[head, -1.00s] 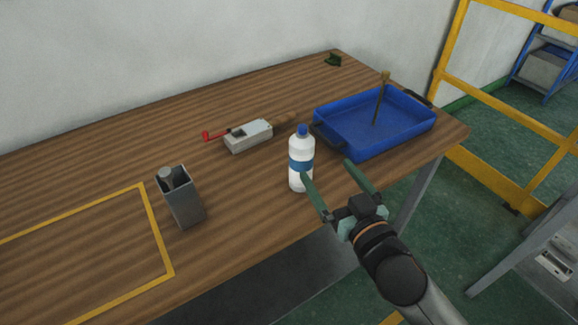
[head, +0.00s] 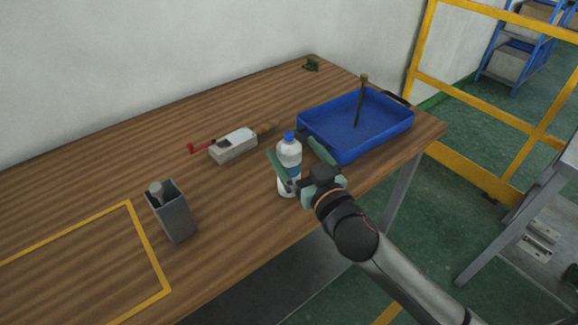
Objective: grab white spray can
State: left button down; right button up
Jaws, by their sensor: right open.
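The white spray can (head: 289,152) is a white bottle with a blue cap and a blue band, standing upright near the table's front edge. My right gripper (head: 293,150) is open at the can, with one green finger in front of its left side and the other to its right. Part of the can's middle is hidden behind the gripper. I cannot tell whether the fingers touch it. My left gripper is not in view.
A blue tray (head: 384,136) with a brush-like stick (head: 360,100) stands right of the can. A grey box with a red handle (head: 234,146) lies behind left. A grey metal holder (head: 175,217) stands at left. A yellow outline (head: 150,247) marks the table.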

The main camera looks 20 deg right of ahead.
aim_at(283, 140)
jog(key=shift+w+a+f, duration=0.1)
jog(key=shift+w+a, duration=0.1)
jog(key=shift+w, duration=0.65)
jog(key=shift+w+a+f, duration=0.1)
jog(key=shift+w+a, duration=0.05)
jog(key=shift+w, duration=0.7)
jog(key=shift+w+a, duration=0.2)
jog(key=shift+w, duration=0.65)
jog(key=shift+c, duration=0.4)
grip_shut()
